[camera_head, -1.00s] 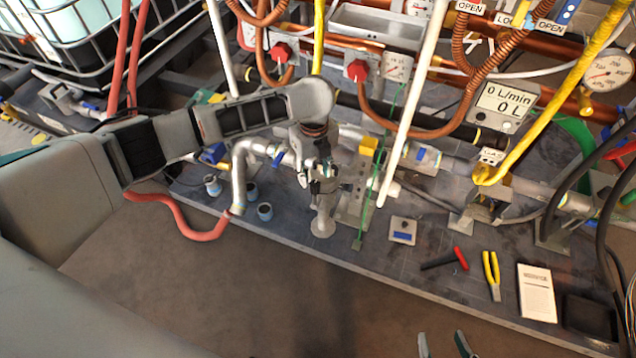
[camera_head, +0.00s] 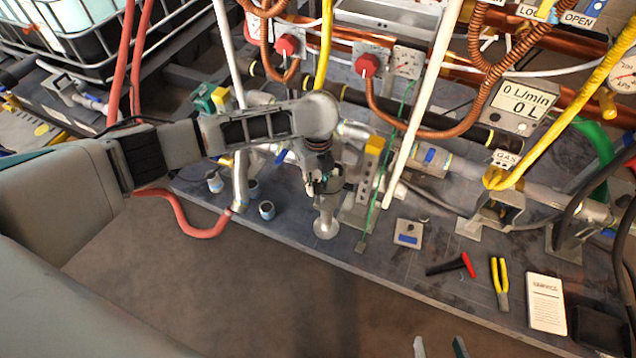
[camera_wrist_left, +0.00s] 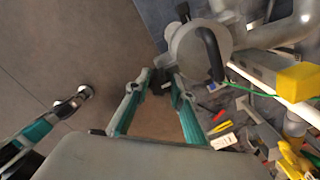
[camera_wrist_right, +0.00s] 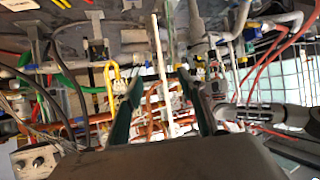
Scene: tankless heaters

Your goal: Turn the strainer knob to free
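A grey strainer-like fitting (camera_head: 325,226) with a round foot stands on the bench plate in the head view. My left gripper (camera_head: 322,186) is just above it and hides its upper part. In the left wrist view a round grey body (camera_wrist_left: 190,52) bears a black bar-shaped handle (camera_wrist_left: 211,54); I cannot tell for sure if this is the strainer knob. My left gripper (camera_wrist_left: 161,82) shows its fingers apart, to the left of and below that handle, with no clear hold on it. My right gripper (camera_head: 438,348) is open and empty at the bottom edge, off the bench.
Two red valve knobs (camera_head: 285,45) (camera_head: 367,65) sit on copper pipes behind. A white pole (camera_head: 426,100) and a yellow hose (camera_head: 560,125) cross the scene.

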